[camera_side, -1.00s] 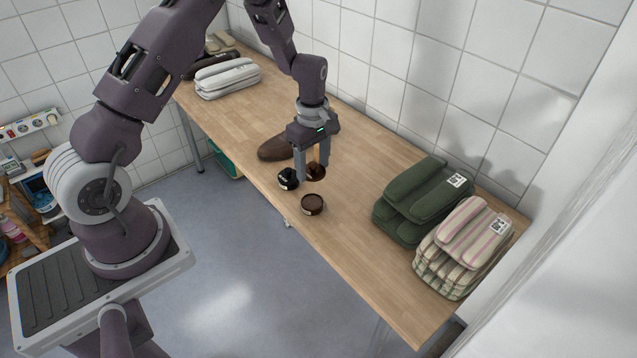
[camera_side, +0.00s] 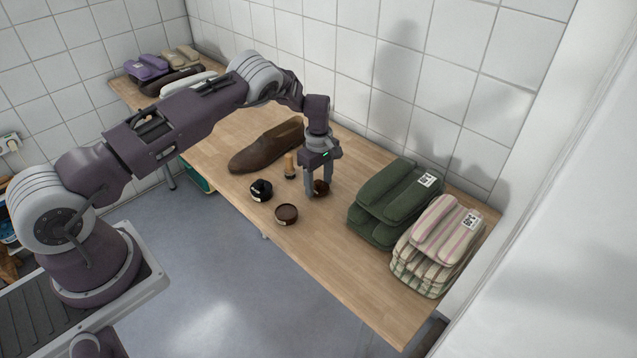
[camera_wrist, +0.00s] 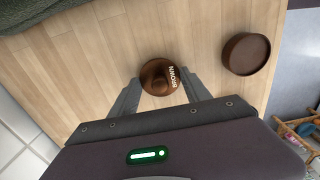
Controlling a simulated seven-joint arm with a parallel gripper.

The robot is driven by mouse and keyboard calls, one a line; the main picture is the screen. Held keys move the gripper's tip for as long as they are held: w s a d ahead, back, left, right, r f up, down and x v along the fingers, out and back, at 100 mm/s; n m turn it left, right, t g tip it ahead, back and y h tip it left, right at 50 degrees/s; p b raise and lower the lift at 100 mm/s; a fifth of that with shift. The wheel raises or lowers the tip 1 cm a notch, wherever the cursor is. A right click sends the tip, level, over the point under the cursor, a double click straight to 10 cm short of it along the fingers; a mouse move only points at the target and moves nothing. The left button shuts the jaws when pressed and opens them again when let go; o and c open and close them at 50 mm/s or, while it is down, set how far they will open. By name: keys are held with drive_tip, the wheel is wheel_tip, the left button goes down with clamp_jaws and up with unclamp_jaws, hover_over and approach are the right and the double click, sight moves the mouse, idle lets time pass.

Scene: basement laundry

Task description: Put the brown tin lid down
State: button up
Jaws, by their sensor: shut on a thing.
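The brown tin lid (camera_side: 321,188) is between the fingertips of my gripper (camera_side: 319,192), at the right of the small group on the wooden table. In the wrist view the lid (camera_wrist: 157,77) is a round brown disc with a raised knob and pale lettering at its edge. My gripper (camera_wrist: 160,92) is shut on it, one finger on each side. The lid is low over the table; I cannot tell whether it touches the wood. An open brown tin (camera_side: 287,213) stands apart from it, to the left and nearer the front edge; it also shows in the wrist view (camera_wrist: 246,54).
A black-topped jar (camera_side: 261,190), a wooden-handled brush (camera_side: 290,165) and a brown shoe (camera_side: 262,151) stand to the left. Folded green cloths (camera_side: 392,205) and striped cloths (camera_side: 437,245) are stacked to the right. Bare table (camera_side: 325,240) lies in front of the green stack.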

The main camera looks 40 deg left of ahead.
drive_tip(key=shift+f, duration=0.35)
drive_tip(key=o, duration=1.3)
drive_tip(key=shift+r, duration=0.1)
